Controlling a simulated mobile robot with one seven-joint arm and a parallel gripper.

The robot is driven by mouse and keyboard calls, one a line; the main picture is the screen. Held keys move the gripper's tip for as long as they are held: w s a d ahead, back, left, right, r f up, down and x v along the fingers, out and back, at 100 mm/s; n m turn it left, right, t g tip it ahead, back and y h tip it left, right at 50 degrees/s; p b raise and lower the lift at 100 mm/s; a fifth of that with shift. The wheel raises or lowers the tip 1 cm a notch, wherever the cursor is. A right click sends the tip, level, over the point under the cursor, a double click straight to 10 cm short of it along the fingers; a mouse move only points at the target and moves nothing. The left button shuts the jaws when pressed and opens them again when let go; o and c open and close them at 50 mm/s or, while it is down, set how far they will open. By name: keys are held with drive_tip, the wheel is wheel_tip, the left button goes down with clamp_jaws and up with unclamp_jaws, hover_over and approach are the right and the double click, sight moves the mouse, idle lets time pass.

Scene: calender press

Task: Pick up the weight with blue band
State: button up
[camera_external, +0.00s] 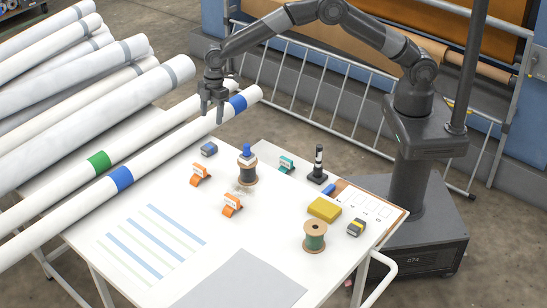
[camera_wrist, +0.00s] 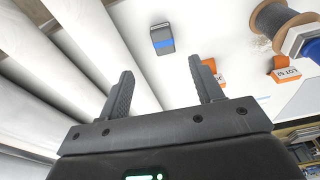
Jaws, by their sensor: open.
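The weight with blue band (camera_external: 209,149) is a small dark grey block lying on the white table, left of the spool with the blue top. In the wrist view the same weight (camera_wrist: 162,39) shows its blue stripe, ahead of the fingertips and between their lines. My gripper (camera_external: 213,108) is above the white rolls at the table's far edge, pointing down, apart from the weight. In the wrist view my gripper (camera_wrist: 160,78) has its two fingers spread with nothing between them.
A dark wire spool (camera_external: 247,170) with a blue top stands right of the weight. Orange clips (camera_external: 200,174) and a teal clip (camera_external: 286,164) are nearby. A yellow-banded weight (camera_external: 356,227) lies at the right. Long white rolls (camera_external: 150,160) border the table's left side.

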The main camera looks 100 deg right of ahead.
hover_over(207, 146)
drive_tip(key=s+d, duration=0.1)
drive_tip(key=d, duration=0.1)
wheel_tip(207, 146, down, 6)
drive_tip(key=shift+s+a, duration=0.1)
drive_tip(key=shift+a, duration=0.05)
drive_tip(key=f, duration=0.1)
drive_tip(key=a+f, duration=0.1)
drive_tip(key=f, duration=0.1)
drive_tip(key=w+f, duration=0.1)
drive_tip(key=f, duration=0.1)
drive_tip(key=shift+a, duration=0.15)
drive_tip(key=shift+r, duration=0.1)
clamp_jaws()
